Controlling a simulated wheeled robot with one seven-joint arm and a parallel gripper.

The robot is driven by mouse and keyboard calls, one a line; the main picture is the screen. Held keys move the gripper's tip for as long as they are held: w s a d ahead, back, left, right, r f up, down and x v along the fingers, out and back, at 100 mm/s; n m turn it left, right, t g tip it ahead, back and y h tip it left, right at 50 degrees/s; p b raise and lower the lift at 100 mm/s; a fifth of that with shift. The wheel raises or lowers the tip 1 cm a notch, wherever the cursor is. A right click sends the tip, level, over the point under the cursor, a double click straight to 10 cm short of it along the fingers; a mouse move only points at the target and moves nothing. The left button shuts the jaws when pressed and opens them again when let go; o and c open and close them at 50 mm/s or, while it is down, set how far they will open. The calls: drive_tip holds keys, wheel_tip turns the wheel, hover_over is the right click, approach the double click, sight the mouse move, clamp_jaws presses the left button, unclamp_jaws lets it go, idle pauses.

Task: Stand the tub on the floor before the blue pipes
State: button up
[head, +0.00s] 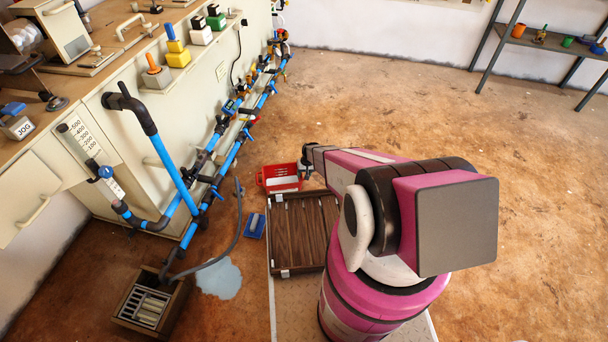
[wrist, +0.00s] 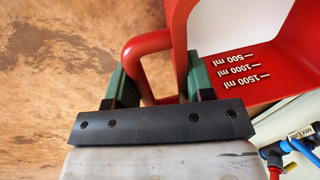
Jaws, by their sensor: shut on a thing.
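The red tub (head: 266,179) is in the head view, just left of my arm's far end, beside the blue pipes (head: 228,158). Its pale inside shows. In the wrist view the tub (wrist: 285,50) fills the upper right, with white volume marks on its red wall. My gripper (wrist: 160,82) is shut on the tub's red loop handle (wrist: 134,48), with a green finger at each side. In the head view my gripper (head: 304,171) is small and partly hidden. I cannot tell whether the tub's base touches the floor.
A small blue tray (head: 255,226), a pale puddle (head: 219,279) and a drain box with a grate (head: 151,306) are at left. The bench (head: 120,95) stands behind the pipes. The floor at right is open.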

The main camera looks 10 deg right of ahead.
drive_tip(key=shift+f, duration=0.15)
drive_tip(key=o, duration=1.1)
drive_tip(key=shift+o, duration=0.2)
wheel_tip(320, 180, up, 12)
drive_tip(key=d, duration=0.2)
drive_tip(key=s+d+r, duration=0.1)
drive_tip(key=s+r, duration=0.6)
drive_tip(key=r, duration=0.5)
drive_tip(key=s+d+r+h, duration=0.1)
drive_tip(key=s+d+r, duration=0.1)
drive_tip(key=s+r, duration=0.5)
drive_tip(key=s+d+r+h, duration=0.1)
drive_tip(key=s+r, duration=0.7)
drive_tip(key=r, duration=0.9)
drive_tip(key=shift+d+r+m, duration=0.25)
drive_tip(key=shift+d+m, duration=0.05)
drive_tip(key=shift+d, duration=0.1)
